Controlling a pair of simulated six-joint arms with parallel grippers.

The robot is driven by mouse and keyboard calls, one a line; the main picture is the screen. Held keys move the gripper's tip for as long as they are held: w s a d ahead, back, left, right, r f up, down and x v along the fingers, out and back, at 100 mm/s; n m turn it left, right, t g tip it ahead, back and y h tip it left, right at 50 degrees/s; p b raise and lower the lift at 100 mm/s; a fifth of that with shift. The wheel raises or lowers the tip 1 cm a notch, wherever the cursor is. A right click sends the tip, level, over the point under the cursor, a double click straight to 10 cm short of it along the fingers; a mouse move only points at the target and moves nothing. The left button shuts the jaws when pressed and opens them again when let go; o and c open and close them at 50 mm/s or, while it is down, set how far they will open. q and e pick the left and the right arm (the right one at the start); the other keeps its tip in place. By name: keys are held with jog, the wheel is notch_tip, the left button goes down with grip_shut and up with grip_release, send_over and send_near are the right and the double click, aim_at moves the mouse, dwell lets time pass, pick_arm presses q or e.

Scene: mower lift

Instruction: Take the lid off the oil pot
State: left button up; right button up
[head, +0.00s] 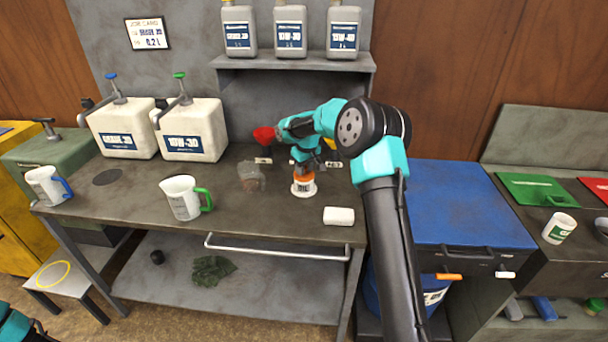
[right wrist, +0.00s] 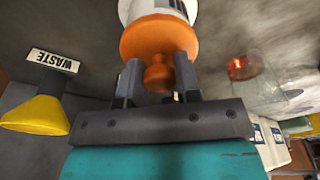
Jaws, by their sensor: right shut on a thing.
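The oil pot (head: 303,188) is a small white pot with a dark-lettered label, standing on the grey workbench. Its orange lid (right wrist: 158,40) has a round knob and shows large in the right wrist view, against the white pot body (right wrist: 150,8). My right gripper (head: 304,170) reaches down over the pot from above. In the right wrist view its two fingers (right wrist: 158,80) are shut on either side of the lid's knob. The lid appears seated on the pot; I see no clear gap. Only a teal part of my left arm shows at the lower left corner.
A red funnel (head: 264,135) stands behind the pot, and a yellow funnel (right wrist: 35,115) is by the WASTE label. A green-handled jug (head: 182,198) stands to the left.

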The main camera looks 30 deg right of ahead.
jog(key=shift+c, duration=0.4)
jog(key=shift+r, duration=0.2)
jog(key=shift+r, duration=1.5)
jog(key=shift+s+a+r, duration=0.15)
jog(key=s+a+r, duration=0.1)
jog(key=s+a, duration=0.7)
jog(key=s, duration=0.5)
jog(key=shift+s+r, duration=0.15)
jog(key=shift+s, duration=0.05)
